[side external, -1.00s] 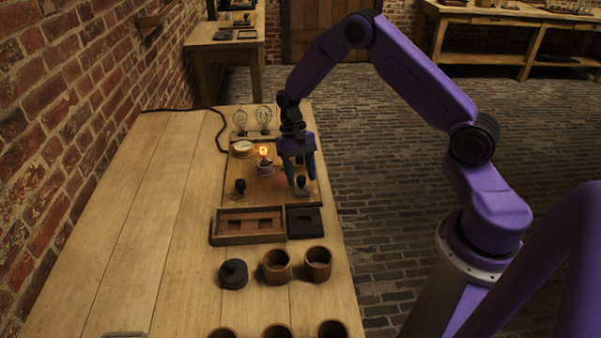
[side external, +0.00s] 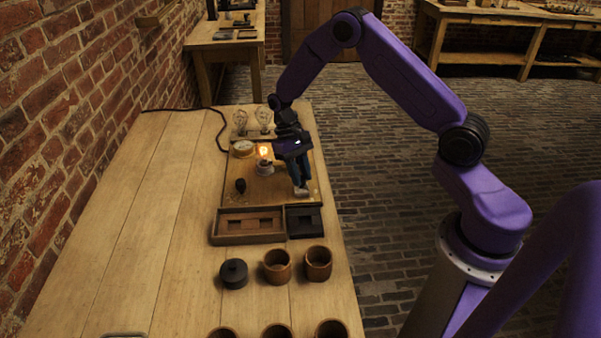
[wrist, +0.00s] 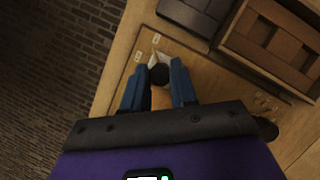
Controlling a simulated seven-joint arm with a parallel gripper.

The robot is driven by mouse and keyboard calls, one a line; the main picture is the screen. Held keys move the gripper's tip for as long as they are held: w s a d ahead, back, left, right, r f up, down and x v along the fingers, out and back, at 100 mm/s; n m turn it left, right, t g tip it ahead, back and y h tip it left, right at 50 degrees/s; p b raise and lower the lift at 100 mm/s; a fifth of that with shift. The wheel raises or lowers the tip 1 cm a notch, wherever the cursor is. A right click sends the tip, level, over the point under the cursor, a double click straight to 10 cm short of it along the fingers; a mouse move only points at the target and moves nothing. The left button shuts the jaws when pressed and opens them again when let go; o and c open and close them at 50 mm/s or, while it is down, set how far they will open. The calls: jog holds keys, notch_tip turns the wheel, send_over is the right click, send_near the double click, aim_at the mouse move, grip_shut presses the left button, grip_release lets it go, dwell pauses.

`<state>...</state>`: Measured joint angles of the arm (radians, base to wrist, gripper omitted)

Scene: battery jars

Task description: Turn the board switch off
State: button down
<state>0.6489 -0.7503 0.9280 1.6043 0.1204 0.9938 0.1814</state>
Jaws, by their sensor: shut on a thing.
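The board (side external: 270,200) lies on the bench with a switch (side external: 301,192) near its right front edge. The switch has a pale base and a dark knob (wrist: 158,74). My gripper (side external: 301,184) reaches down to it, tilted, with its blue fingers on either side of the knob. In the wrist view my gripper (wrist: 157,80) is shut on the switch knob. A bulb (side external: 264,151) on the board glows orange. The fingers hide part of the switch in the side view.
A second dark knob (side external: 240,186) stands at the board's left. A round gauge (side external: 243,148) and two unlit glass bulbs (side external: 264,117) stand behind. A wooden tray (side external: 248,238), a black block (side external: 304,221) and clay jars (side external: 277,266) stand in front. The bench's left side is clear.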

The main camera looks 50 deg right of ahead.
jog(key=n+h, duration=0.1)
jog(key=n, duration=0.3)
jog(key=shift+a+n+h, duration=0.2)
jog(key=shift+n+h, duration=0.2)
jog(key=shift+n+t+h, duration=0.5)
jog(key=shift+n+h, duration=0.2)
jog(key=shift+n, duration=1.2)
jog(key=c, duration=0.9)
grip_release()
jog(key=shift+r, duration=0.1)
jog(key=v, duration=1.7)
jog(key=shift+w+a+r, duration=0.1)
jog(key=shift+w+a, duration=0.05)
jog(key=shift+a, duration=0.05)
